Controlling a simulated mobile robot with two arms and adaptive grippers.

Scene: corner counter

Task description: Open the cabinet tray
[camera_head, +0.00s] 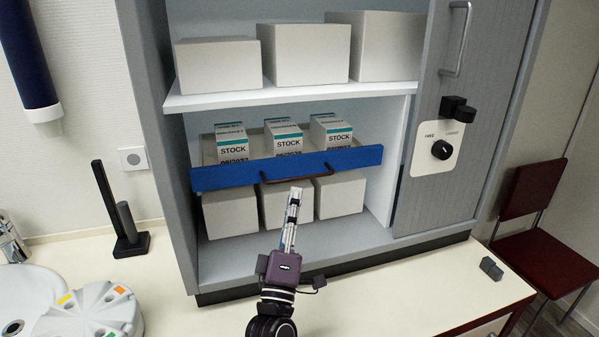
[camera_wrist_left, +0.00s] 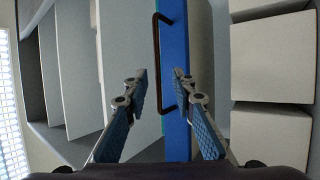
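The cabinet tray (camera_head: 222,178) has a blue front panel and carries several white-and-teal STOCK boxes (camera_head: 284,138) on the middle level of the open cabinet. A dark handle (camera_head: 273,181) is fixed across its front. My left gripper (camera_head: 295,192) is just in front of the handle, near its middle, pointing at the tray. In the left wrist view the gripper (camera_wrist_left: 161,75) is open, its fingertips on either side of the handle (camera_wrist_left: 156,60) in the picture; the blue panel (camera_wrist_left: 176,40) lies behind. I cannot tell whether they touch. My right gripper is not in view.
White boxes stand on the shelf above (camera_head: 222,88) and below the tray (camera_head: 229,213). A grey door with a black knob (camera_head: 442,150) is at the right. A white round container (camera_head: 90,312) and a black stand (camera_head: 131,243) are on the counter at left.

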